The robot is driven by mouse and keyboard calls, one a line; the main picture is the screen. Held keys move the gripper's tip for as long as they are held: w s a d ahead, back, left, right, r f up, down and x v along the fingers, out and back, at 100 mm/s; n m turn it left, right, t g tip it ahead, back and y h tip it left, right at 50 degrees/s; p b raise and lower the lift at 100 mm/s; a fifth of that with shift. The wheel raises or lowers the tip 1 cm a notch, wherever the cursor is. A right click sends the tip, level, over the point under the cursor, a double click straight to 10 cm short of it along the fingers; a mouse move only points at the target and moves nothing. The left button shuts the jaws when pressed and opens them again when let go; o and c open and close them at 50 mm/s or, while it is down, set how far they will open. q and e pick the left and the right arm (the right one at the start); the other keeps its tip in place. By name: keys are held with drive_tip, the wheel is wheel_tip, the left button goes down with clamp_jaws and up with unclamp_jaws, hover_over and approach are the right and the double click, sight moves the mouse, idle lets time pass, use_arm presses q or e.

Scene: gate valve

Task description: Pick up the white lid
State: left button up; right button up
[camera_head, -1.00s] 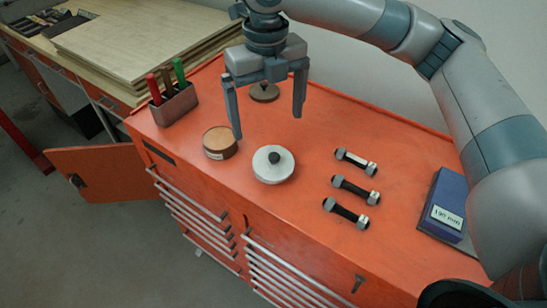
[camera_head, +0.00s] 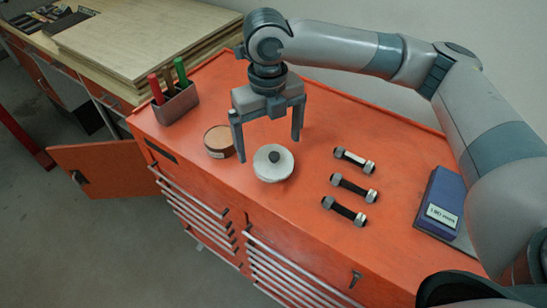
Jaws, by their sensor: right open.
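The white lid (camera_head: 273,163) is a round white disc with a dark knob on top. It lies on the orange tool cabinet top (camera_head: 318,125), near the front edge. My right gripper (camera_head: 269,148) comes down from above and behind with its two fingers wide apart. It is open and empty. The fingertips appear just above the lid, one towards its left and one towards its right; I cannot tell the exact height. My left gripper does not show.
A brown round tin (camera_head: 219,141) sits close to the left finger. Several bolts with nuts (camera_head: 354,160) lie to the right, with a blue box (camera_head: 440,203) beyond. A grey holder (camera_head: 176,103) with coloured handles stands at the back left.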

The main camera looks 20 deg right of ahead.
sight(271, 150)
wheel_tip(271, 150, down, 3)
drive_tip(key=shift+s+d+f+p, duration=0.1)
drive_tip(key=shift+s+p, duration=0.05)
drive_tip(key=shift+p, duration=0.4)
drive_tip(key=shift+f, duration=0.3)
drive_tip(key=shift+c, duration=0.2)
drive_tip(key=c, duration=1.2)
drive_tip(key=shift+o, duration=0.2)
drive_tip(key=shift+r, duration=0.15)
